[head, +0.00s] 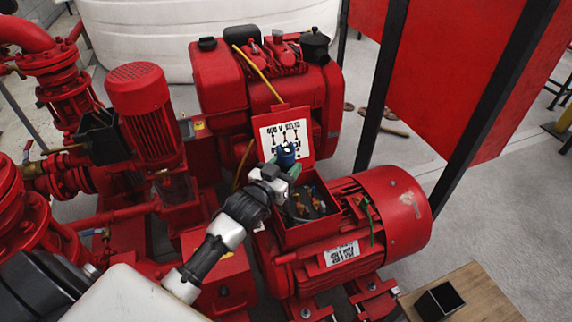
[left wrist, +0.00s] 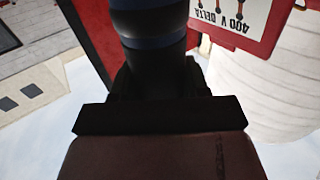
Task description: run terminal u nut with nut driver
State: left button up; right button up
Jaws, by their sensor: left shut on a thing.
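My left gripper (head: 283,172) is shut on the nut driver, at the left rear edge of the motor's open terminal box (head: 283,238). The nut driver's blue and black upper part (head: 286,155) stands up above the fingers in front of the raised lid. In the left wrist view the nut driver (left wrist: 148,42) is a dark cylinder with a blue band. Its lower end is hidden. Brass-coloured terminals (head: 305,199) and wires show inside the box; I cannot tell which is U or whether the driver touches a nut. My right gripper is out of view.
The raised lid (head: 306,116) carries a "400 V DELTA" label and stands close behind the gripper. The red motor (head: 395,205) lies to the right. A wooden table (head: 480,300) with an open black box (head: 438,300) is at the lower right. A red pump motor (head: 145,110) stands left.

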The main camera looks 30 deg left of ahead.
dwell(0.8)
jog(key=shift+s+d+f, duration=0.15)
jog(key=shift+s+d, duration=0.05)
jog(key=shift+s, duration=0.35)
pick_arm(q)
jog(key=shift+p, duration=0.3)
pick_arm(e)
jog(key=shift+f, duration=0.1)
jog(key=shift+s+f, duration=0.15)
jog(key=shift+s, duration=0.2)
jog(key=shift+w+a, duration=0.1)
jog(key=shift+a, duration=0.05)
pick_arm(q)
jog(key=shift+f, duration=0.4)
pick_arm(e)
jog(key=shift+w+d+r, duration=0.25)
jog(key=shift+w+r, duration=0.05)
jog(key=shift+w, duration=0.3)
